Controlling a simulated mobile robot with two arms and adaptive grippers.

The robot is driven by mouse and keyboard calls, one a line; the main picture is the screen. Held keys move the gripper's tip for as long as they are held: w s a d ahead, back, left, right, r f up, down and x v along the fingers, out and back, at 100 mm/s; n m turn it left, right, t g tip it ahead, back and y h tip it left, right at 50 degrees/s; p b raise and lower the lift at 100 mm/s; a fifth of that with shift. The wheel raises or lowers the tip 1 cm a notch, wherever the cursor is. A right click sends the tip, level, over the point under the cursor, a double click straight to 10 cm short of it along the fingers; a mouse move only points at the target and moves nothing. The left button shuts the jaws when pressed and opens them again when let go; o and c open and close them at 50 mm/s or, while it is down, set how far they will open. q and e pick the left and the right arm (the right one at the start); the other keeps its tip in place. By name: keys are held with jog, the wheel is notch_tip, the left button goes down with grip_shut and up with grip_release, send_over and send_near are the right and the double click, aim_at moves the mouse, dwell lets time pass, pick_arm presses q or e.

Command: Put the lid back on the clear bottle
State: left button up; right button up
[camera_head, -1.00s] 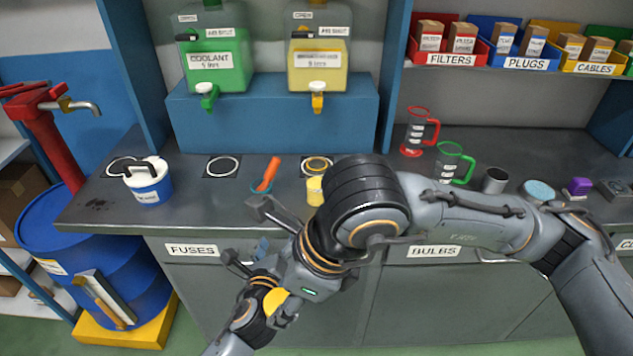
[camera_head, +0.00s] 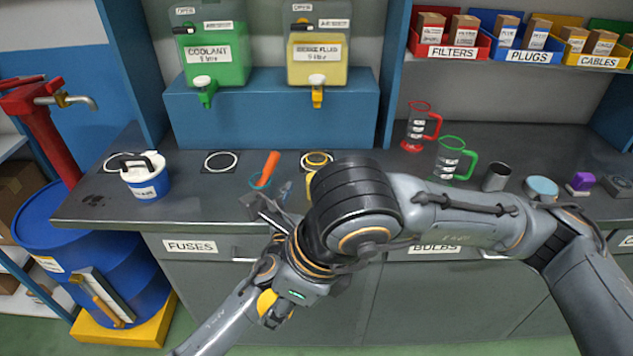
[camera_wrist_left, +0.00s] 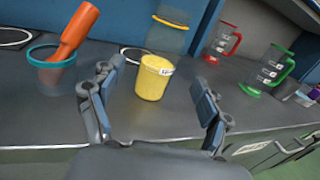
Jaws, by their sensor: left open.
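No clear bottle is certain. A clear cup with a teal rim (camera_wrist_left: 50,68) holds an orange tool (camera_wrist_left: 75,35); it also shows in the head view (camera_head: 262,180). A yellow jar (camera_wrist_left: 154,78) with a white label stands upright on the counter in the left wrist view. Behind it is a see-through object with a yellow band (camera_wrist_left: 168,38), perhaps a bottle. My left gripper (camera_head: 268,212) is open; in the wrist view the jar lies ahead between its fingers (camera_wrist_left: 158,90), apparently untouched. My other arm hides much of this area in the head view.
A blue-and-white container (camera_head: 148,180) stands at the counter's left. Red (camera_head: 418,130) and green (camera_head: 452,160) measuring jugs and a grey cup (camera_head: 496,177) stand at right. The blue shelf (camera_head: 270,120) carries two tanks. The counter's left front is clear.

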aim_at(314, 182)
pick_arm(q)
jog(key=shift+x, duration=1)
pick_arm(e)
jog(key=shift+w+f, duration=0.1)
jog(key=shift+f, duration=0.4)
pick_arm(q)
jog(key=shift+w+f+b, duration=0.1)
jog(key=shift+w+b, duration=0.25)
jog(key=shift+b, duration=0.2)
pick_arm(e)
jog(key=shift+f, duration=0.3)
pick_arm(q)
jog(key=b+x, duration=0.2)
jog(key=x, duration=0.1)
jog(key=shift+w+d+f, duration=0.15)
jog(key=shift+w+f, duration=0.05)
jog(key=shift+w, duration=0.15)
jog(key=shift+w+d+r+b, duration=0.1)
jog(key=shift+w+d+b, duration=0.05)
jog(key=shift+w+b, duration=0.25)
pick_arm(e)
notch_tip(314, 182, down, 3)
jog(key=shift+r, duration=0.15)
pick_arm(q)
jog(key=shift+s+r, duration=0.1)
jog(key=shift+r, duration=0.05)
